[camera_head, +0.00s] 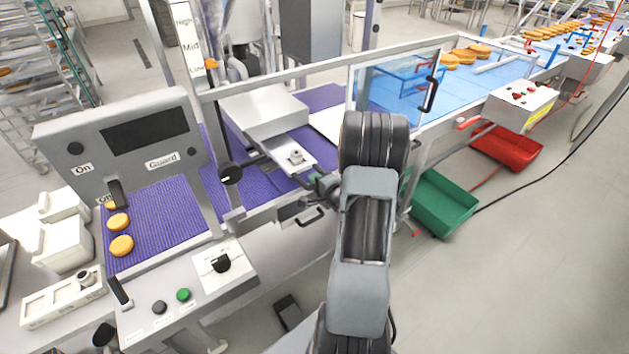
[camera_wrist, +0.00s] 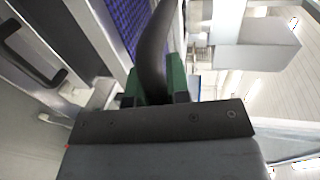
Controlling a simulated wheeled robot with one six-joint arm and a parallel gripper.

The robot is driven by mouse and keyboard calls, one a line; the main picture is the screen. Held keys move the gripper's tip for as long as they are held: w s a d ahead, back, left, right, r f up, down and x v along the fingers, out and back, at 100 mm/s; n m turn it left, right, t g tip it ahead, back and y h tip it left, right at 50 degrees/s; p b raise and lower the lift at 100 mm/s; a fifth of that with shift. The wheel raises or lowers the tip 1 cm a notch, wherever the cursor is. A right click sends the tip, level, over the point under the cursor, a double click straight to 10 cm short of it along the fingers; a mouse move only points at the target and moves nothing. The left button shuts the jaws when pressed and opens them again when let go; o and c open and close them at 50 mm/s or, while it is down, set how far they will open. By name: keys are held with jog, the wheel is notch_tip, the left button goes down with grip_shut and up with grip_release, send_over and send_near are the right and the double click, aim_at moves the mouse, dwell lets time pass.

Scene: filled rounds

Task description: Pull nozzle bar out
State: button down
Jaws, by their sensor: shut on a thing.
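The nozzle bar seems to be the pale plate with a round knob (camera_head: 294,153) that juts out from under the white housing above the purple belt. My gripper (camera_head: 320,184) is at its near right end, partly hidden by my arm in the head view. In the wrist view my gripper (camera_wrist: 155,88) has green fingers shut on a dark curved handle (camera_wrist: 153,45). The handle runs up out of the picture. I cannot see clearly where it joins the bar.
A metal frame rail (camera_head: 300,72) crosses above the belt. A black drawer handle (camera_head: 310,216) is just below my gripper. A clear guard (camera_head: 397,85) with a black handle stands to the right. Green (camera_head: 444,203) and red (camera_head: 505,148) crates lie on the floor at right.

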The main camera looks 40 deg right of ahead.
jog(key=shift+s+f, duration=0.15)
jog(key=c, duration=1.5)
grip_release()
jog(key=o, duration=0.3)
jog(key=shift+s, duration=0.2)
jog(key=shift+o, duration=0.5)
jog(key=shift+w, duration=0.1)
jog(key=v, duration=1.4)
jog(key=shift+w+a, duration=0.1)
jog(key=shift+w, duration=0.05)
